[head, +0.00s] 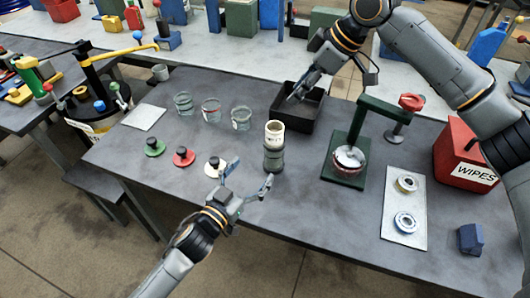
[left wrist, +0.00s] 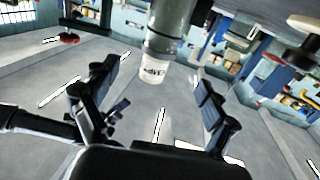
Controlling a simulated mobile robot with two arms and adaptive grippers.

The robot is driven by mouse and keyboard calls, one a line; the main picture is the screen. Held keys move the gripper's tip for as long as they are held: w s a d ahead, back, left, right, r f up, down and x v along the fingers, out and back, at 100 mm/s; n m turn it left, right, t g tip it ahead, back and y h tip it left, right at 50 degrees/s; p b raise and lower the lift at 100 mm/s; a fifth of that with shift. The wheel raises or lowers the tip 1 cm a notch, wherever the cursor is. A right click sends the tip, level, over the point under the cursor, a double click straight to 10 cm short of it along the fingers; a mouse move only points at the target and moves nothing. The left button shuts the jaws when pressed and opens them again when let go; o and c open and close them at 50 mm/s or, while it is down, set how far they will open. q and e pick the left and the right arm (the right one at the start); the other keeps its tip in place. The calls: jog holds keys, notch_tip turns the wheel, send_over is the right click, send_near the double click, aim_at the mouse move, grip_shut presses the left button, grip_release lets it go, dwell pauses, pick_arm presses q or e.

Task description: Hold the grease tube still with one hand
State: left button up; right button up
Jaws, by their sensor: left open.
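The grease tube (head: 274,132) is an upright cylinder with a cream printed upper part and a grey-green lower part, near the middle of the dark table. My left gripper (head: 248,176) is open and empty, on the near left side of the tube, with its fingers toward it. In the left wrist view the tube (left wrist: 153,70) shows inverted between the two spread fingers (left wrist: 163,88), apart from both. My right gripper (head: 298,94) hangs over the black tray (head: 316,123) behind the tube. Its finger gap is too small to judge.
Three glass jars (head: 211,110) stand left of the tray; green, red and white capped discs (head: 184,156) lie left of the tube. A green press (head: 348,160), a white plate with two rings (head: 404,215) and a red wipes box (head: 463,157) stand to the right.

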aim_at(269, 150)
pick_arm(q)
jog(key=x, duration=1.1)
jog(key=shift+w+d+f, duration=0.1)
jog(key=shift+w, duration=0.2)
jog(key=c, duration=1.5)
